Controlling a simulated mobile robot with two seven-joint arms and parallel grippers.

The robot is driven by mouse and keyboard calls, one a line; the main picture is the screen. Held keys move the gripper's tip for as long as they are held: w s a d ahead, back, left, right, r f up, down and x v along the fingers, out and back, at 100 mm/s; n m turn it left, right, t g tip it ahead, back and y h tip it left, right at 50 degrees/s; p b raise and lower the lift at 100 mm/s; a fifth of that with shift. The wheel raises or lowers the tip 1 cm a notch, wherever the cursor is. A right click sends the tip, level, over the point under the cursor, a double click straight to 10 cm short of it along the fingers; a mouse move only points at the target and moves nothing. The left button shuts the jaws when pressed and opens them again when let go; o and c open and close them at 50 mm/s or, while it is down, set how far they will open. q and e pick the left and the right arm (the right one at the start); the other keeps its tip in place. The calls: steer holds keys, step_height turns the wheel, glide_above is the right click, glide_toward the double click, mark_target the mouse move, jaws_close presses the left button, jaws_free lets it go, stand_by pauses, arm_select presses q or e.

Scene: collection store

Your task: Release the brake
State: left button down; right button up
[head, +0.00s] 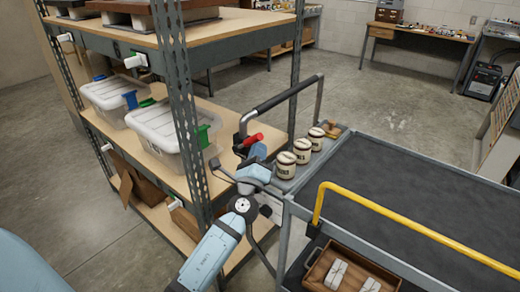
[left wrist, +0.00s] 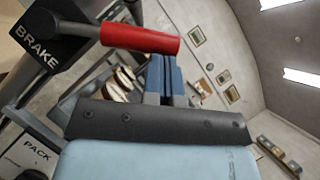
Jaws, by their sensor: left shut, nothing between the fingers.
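The brake lever has a red grip (head: 253,139) and sits by the cart's black push handle. In the left wrist view the red grip (left wrist: 140,38) lies across the picture, joined to a black housing (left wrist: 45,48) marked BRAKE. My left gripper (head: 257,152) is shut and empty, with its blue fingers (left wrist: 164,74) just beside the red grip. I cannot tell whether they touch it. The cart (head: 395,190) has a dark flat top. My right gripper is not in view.
Several pale jars (head: 302,150) stand on the cart's near-left end. A yellow bar (head: 420,232) crosses its front, above a brown box (head: 345,275). A metal shelf rack (head: 178,95) with lidded white bins (head: 160,128) stands close on the left. The floor (head: 375,95) beyond is open.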

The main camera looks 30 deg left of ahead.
mark_target(240, 125)
arm_select(q)
steer(key=a+r+n+g+y+p, duration=0.1)
steer(key=a+r+n+g+p, duration=0.4)
steer(key=n+p, duration=0.4)
steer(key=shift+w+a+r+p, duration=0.4)
steer(key=shift+a+p, duration=0.65)
steer(key=shift+p, duration=2.15)
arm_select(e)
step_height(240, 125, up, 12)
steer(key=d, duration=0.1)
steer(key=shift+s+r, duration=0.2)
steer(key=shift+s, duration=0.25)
arm_select(q)
steer(key=shift+s+a+r, duration=0.1)
steer(key=shift+s+r, duration=0.05)
steer(key=shift+r, duration=0.05)
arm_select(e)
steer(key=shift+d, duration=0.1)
